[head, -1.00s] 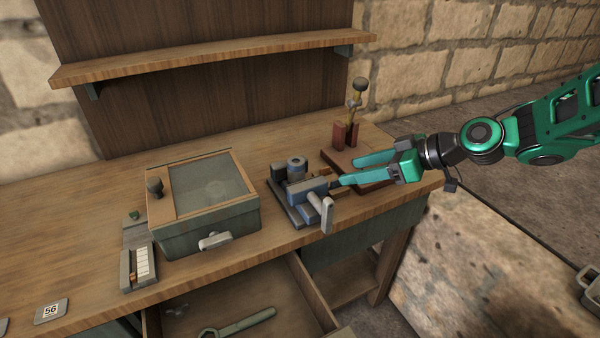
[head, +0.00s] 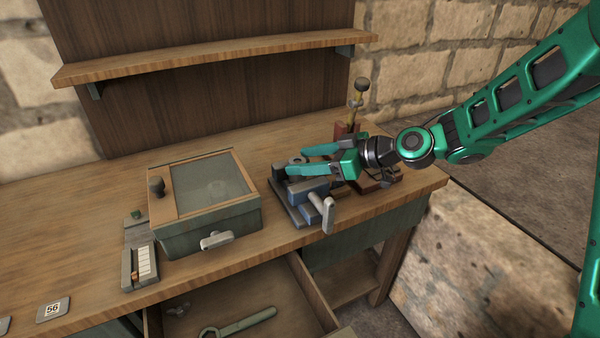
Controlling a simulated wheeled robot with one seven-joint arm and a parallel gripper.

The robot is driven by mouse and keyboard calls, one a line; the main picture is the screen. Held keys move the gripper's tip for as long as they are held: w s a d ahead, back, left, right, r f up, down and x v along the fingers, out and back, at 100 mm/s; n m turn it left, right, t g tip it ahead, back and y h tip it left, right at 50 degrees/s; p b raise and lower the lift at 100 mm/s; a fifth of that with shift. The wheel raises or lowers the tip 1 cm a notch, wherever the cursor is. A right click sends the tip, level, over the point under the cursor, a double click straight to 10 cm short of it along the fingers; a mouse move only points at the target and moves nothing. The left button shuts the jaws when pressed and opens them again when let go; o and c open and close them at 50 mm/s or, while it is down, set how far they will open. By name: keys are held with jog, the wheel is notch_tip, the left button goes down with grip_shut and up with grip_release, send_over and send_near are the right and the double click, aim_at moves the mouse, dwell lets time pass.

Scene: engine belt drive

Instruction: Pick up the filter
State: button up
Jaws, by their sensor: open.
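A short grey-blue cylinder with a dark hole in its top, likely the filter (head: 295,161), stands at the back of a blue and grey vise-like device (head: 312,191) on the workbench. Only part of its top shows; my gripper's fingers hide most of the rest. My gripper (head: 294,162) is open, reaching in from the right with its green fingers level with the cylinder. One finger passes on the near side and one on the far side. I cannot tell whether either finger touches it.
A green-grey box with a glass lid (head: 213,187) stands left of the device, with bare bench between. A wooden stand with a knobbed lever (head: 357,96) is behind my gripper. An open drawer (head: 275,311) holding a wrench (head: 240,322) juts out below. A shelf (head: 215,56) hangs above the bench.

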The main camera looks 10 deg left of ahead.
aim_at(297, 160)
jog(key=shift+x, duration=1.2)
jog(key=c, duration=1.2)
jog(key=shift+r, duration=0.1)
notch_tip(297, 160, up, 18)
jog(key=shift+f, duration=0.1)
